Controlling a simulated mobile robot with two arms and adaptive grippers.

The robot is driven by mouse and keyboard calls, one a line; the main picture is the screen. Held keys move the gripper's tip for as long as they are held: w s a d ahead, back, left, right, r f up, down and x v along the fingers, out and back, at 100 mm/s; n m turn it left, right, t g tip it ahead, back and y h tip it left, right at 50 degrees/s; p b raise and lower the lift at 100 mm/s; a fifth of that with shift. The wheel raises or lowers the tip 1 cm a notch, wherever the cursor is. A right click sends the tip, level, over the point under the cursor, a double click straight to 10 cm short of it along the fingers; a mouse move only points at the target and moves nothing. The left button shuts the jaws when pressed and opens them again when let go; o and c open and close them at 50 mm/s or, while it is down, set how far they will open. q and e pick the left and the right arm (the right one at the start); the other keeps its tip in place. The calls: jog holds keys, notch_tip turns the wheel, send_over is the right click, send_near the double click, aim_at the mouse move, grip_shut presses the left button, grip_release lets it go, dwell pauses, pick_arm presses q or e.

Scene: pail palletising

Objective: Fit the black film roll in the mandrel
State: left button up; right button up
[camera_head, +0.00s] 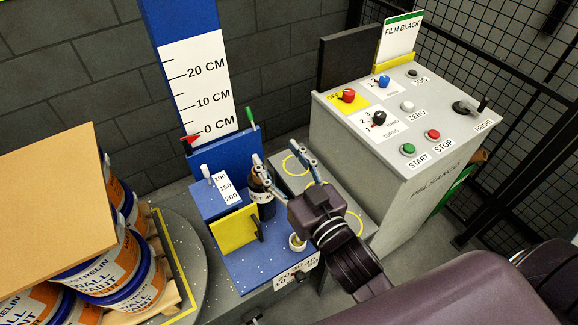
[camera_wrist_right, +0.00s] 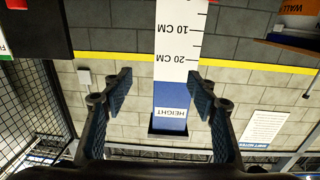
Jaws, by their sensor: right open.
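My right gripper (camera_head: 277,153) is open and empty above the blue film carriage (camera_head: 250,268); its fingers also show spread in the right wrist view (camera_wrist_right: 159,75), with nothing between them. A dark upright cylinder with a pale label, which looks like the black film roll (camera_head: 264,210), stands on the carriage, just below and partly behind the gripper's left finger. A small pale round piece (camera_head: 298,243) sits at the carriage's front; I cannot tell whether it belongs to the mandrel. No mandrel shows clearly. My left gripper is not in view.
The blue column with its height scale (camera_head: 200,88) rises behind the carriage. A grey control box (camera_head: 365,150) with a FILM BLACK sign (camera_head: 400,38) stands right. A grey block with yellow rings (camera_head: 318,190) lies between. Paint pails (camera_head: 115,275) under a brown board (camera_head: 55,205) stand left.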

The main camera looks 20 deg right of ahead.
jog(key=shift+s+d+m+h, duration=0.3)
jog(key=shift+s+d+h, duration=0.3)
jog(key=shift+d, duration=0.3)
